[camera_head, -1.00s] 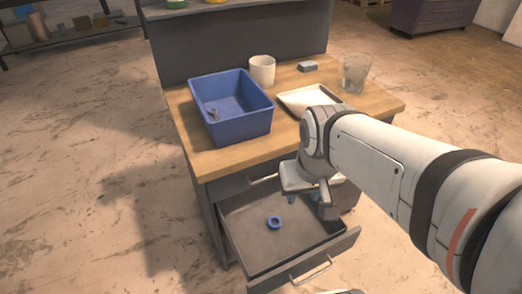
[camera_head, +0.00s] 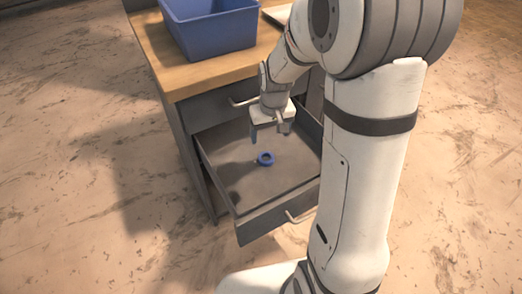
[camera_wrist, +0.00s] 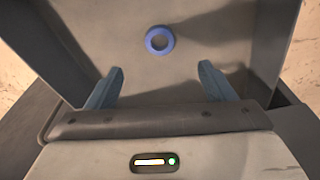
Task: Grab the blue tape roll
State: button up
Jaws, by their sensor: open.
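The blue tape roll (camera_head: 265,159) lies flat on the floor of the open drawer (camera_head: 236,188). In the wrist view the blue tape roll (camera_wrist: 160,40) shows as a ring with its hole visible, ahead of the fingertips and about midway between them. My gripper (camera_head: 268,134) hangs fingers-down over the drawer, above and close to the roll. In the wrist view my gripper (camera_wrist: 160,72) has its two blue-grey fingers wide apart with nothing between them. It is apart from the roll.
The wooden worktop (camera_head: 205,75) stands above the drawer and carries a blue bin (camera_head: 215,30) and part of a white tray (camera_head: 277,13). The closed upper drawer's handle (camera_head: 245,101) sits behind my gripper. Drawer walls surround the roll, with bare floor around it.

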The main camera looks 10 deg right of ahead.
jog(key=b, duration=0.2)
send_over(266, 159)
jog(key=s, duration=0.1)
notch_tip(266, 159, down, 8)
jog(key=f+b, duration=0.1)
jog(key=f, duration=0.1)
jog(key=f+b, duration=0.1)
jog(key=f, duration=0.2)
jog(key=shift+w+f+b, duration=0.2)
jog(key=shift+f+b, duration=0.1)
jog(key=shift+b, duration=0.05)
jog(key=shift+r, duration=0.1)
jog(key=shift+c, duration=0.5)
jog(key=c, duration=1)
jog(key=shift+o, duration=0.2)
